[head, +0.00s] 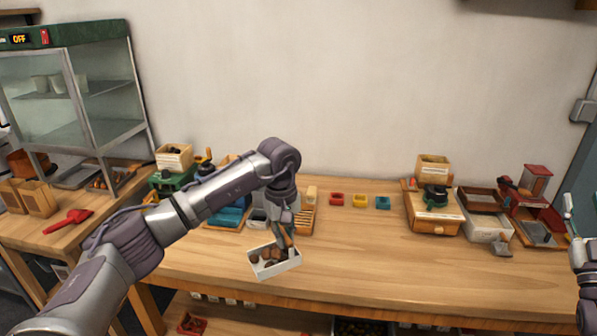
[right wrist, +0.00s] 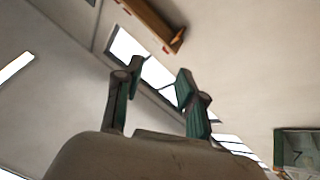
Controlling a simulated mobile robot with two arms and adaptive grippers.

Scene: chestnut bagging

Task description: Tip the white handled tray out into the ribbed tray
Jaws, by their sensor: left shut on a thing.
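The white handled tray (head: 283,268) holds several brown chestnuts (head: 268,257) and is near the front of the table in the head view. My left gripper (head: 286,241) reaches down from above and is shut on this tray at its back right side. The tray looks close to level; I cannot tell whether it touches the table. A wooden slatted tray, which looks like the ribbed tray (head: 306,222), lies just behind, partly hidden by my left gripper. My right gripper (head: 568,212) is at the right edge; its fingers stand apart and empty in the right wrist view (right wrist: 157,90).
A wooden box with a green-topped device (head: 435,208) and dark trays stand to the right. A glass cabinet (head: 75,90) is at the left. The front middle table is clear.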

